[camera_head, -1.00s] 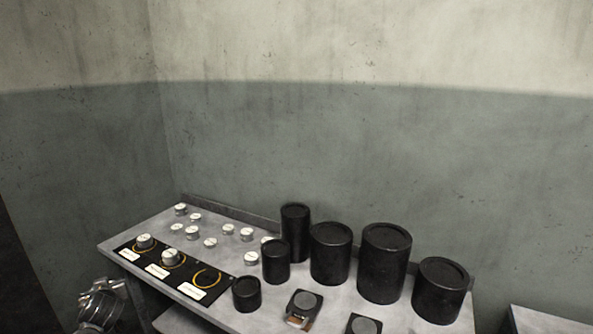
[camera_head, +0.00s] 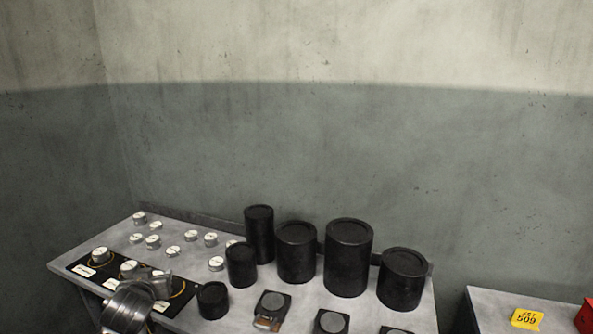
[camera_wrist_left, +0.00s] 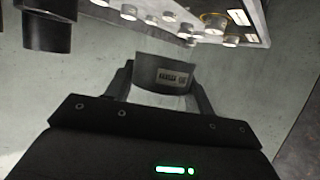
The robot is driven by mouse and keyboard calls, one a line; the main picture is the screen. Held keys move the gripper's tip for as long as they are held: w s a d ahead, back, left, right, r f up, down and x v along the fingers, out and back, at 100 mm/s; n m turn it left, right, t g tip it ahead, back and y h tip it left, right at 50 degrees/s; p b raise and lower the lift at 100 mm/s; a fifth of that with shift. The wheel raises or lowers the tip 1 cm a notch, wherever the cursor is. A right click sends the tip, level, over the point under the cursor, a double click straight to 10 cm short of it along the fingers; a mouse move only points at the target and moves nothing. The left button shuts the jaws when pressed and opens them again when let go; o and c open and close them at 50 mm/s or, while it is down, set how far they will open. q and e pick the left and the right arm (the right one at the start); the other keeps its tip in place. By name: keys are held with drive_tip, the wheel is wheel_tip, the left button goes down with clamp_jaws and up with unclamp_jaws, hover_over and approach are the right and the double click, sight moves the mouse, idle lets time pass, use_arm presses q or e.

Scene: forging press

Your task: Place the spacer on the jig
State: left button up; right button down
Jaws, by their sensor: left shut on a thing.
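My left gripper (camera_head: 160,283) is over the front left of the table, in front of the jig. It is shut on a dark grey, curved piece with a printed label, taken to be the spacer (camera_wrist_left: 163,73), held between the fingers in the left wrist view. I cannot make this piece out in the head view. The jig, a black plate (camera_head: 113,271) with yellow rings and white labels, lies along the table's left front. Two silver, white-topped spacers stand on its rings. My left arm partly hides its right end. My right gripper is not in view.
Several similar small spacers (camera_head: 153,241) stand behind the plate. Black cylinders (camera_head: 348,262) of different sizes fill the middle and right of the grey table. Small black blocks (camera_head: 271,308) lie in front. A yellow sign (camera_head: 526,319) is on a separate surface at right.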

use_arm(q)
drive_tip(key=s+d+r+m+h, duration=0.2)
drive_tip(key=d+r, duration=0.4)
drive_tip(key=d, duration=0.3)
drive_tip(key=s+d+r+m+h, duration=0.1)
drive_tip(key=s+d+r+h, duration=0.1)
drive_tip(key=s+d+r, duration=0.2)
drive_tip(key=d+r, duration=0.3)
drive_tip(key=d, duration=0.2)
drive_tip(key=shift+s+m+t, duration=0.4)
drive_tip(key=shift+a, duration=0.1)
